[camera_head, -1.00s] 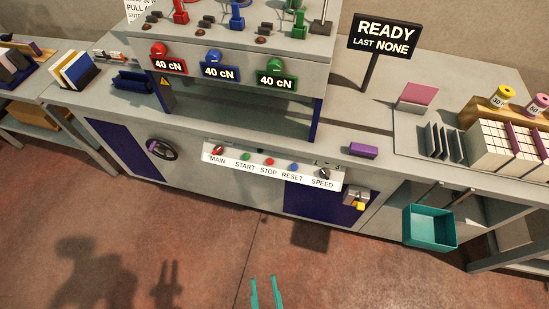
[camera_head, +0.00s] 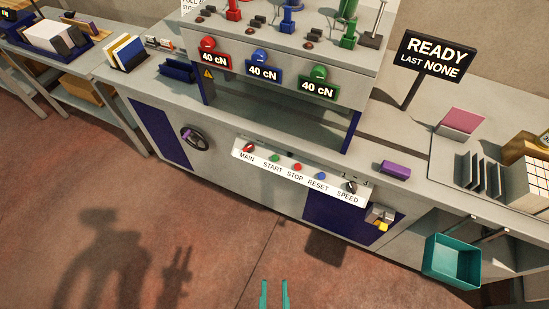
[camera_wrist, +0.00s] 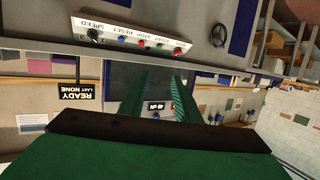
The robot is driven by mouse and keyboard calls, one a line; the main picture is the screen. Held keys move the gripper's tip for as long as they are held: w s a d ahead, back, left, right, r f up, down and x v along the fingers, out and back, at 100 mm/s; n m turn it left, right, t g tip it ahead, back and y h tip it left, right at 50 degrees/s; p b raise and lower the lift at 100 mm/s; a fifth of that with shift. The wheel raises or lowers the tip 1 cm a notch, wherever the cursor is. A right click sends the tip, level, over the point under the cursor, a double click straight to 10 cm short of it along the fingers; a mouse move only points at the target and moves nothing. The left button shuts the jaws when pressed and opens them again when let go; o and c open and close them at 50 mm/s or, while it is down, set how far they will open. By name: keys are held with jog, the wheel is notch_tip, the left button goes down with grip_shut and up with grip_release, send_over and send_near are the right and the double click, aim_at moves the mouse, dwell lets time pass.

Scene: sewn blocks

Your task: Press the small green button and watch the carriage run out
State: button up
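The small green START button (camera_head: 275,158) is on the white control strip (camera_head: 262,165) on the machine's front, between the red MAIN knob (camera_head: 249,147) and the red STOP button (camera_head: 297,167). The strip also shows upside down in the wrist view (camera_wrist: 130,38). My gripper (camera_head: 274,284) is at the bottom of the head view, below the strip and well apart from it. Its two teal fingers stand apart with nothing between them, also in the wrist view (camera_wrist: 160,85). The sign (camera_head: 436,56) reads READY, LAST NONE. I cannot make out the carriage.
A blue RESET button (camera_head: 320,176) and a SPEED knob (camera_head: 351,187) are further right on the strip. A black handwheel (camera_head: 194,139) sticks out at left. A teal bin (camera_head: 452,259) hangs at right. The floor (camera_head: 190,220) before the machine is clear.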

grip_shut()
dwell(1.7)
